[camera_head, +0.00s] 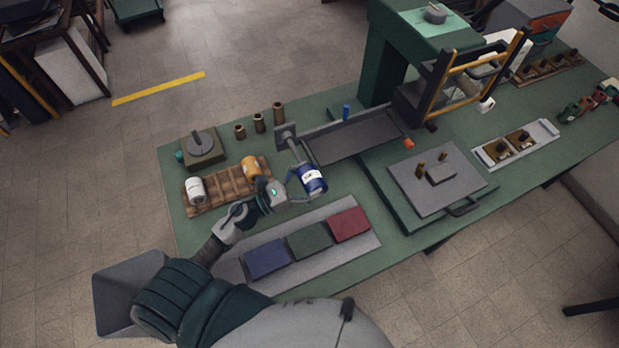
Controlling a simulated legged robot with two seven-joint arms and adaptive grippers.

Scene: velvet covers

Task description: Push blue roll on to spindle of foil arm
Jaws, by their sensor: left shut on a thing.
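The blue roll (313,180) has a white label and sits in the fingers of my left gripper (296,188), a little above the green table. The foil arm (290,140) is a grey bracket with a spindle that points down toward the roll. The roll's upper end is at or very near the spindle's tip; I cannot tell whether the spindle has entered it. My left gripper is shut on the roll from its lower left side. My right gripper is not in view.
A wooden rack (213,192) holds a white roll (196,190) and an orange roll (250,166) just left of my gripper. A grey tray (365,236) with blue, green and red blocks lies in front. A green press (380,60) stands behind right.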

